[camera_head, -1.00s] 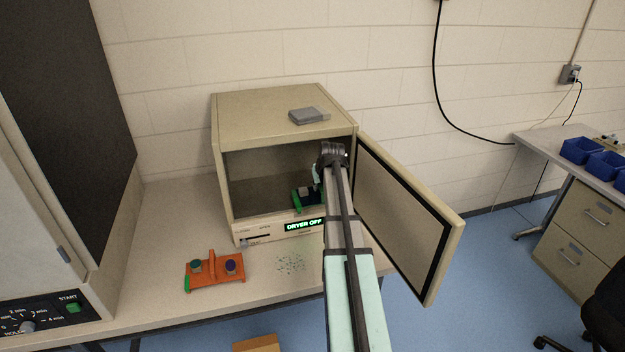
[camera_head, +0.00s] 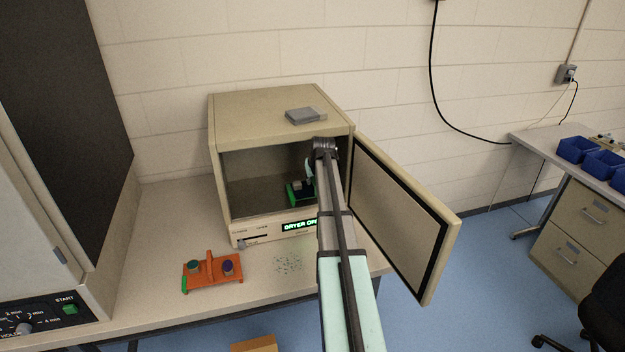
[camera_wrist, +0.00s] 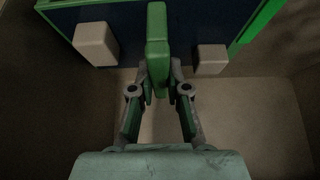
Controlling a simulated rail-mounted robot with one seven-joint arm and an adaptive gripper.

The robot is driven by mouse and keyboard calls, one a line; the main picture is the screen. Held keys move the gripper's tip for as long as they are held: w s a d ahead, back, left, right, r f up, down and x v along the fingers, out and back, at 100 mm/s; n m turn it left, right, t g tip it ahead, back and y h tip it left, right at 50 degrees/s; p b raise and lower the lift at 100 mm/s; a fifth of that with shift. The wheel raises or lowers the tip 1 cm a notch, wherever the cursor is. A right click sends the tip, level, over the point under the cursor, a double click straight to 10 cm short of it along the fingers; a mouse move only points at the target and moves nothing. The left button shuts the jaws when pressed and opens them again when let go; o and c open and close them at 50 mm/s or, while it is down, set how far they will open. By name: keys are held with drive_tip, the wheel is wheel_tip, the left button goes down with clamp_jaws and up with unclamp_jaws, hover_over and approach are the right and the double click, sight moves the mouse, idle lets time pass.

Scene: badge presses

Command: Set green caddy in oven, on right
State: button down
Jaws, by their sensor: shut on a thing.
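The green caddy (camera_head: 291,192) is inside the oven (camera_head: 226,177), toward the right side of its chamber. Much of the caddy is hidden behind my arm. In the wrist view the caddy shows a dark tray with a green rim (camera_wrist: 262,22), two pale blocks and an upright green handle (camera_wrist: 157,50). My gripper (camera_wrist: 158,90) is shut on that handle, with a finger on each side. Whether the caddy touches the oven floor cannot be told. The oven door (camera_head: 400,215) stands wide open to the right.
An orange caddy (camera_head: 212,273) with two round pieces stands on the bench (camera_head: 165,215) at front left. A grey block (camera_head: 305,116) lies on top of the oven. Green specks (camera_head: 290,263) lie on the bench before the oven.

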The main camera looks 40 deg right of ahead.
drive_tip(key=c, duration=1.2)
unclamp_jaws()
drive_tip(key=shift+o, duration=0.2)
drive_tip(key=shift+r, duration=0.1)
drive_tip(key=shift+b+v, duration=1)
drive_tip(key=shift+v, duration=2.8)
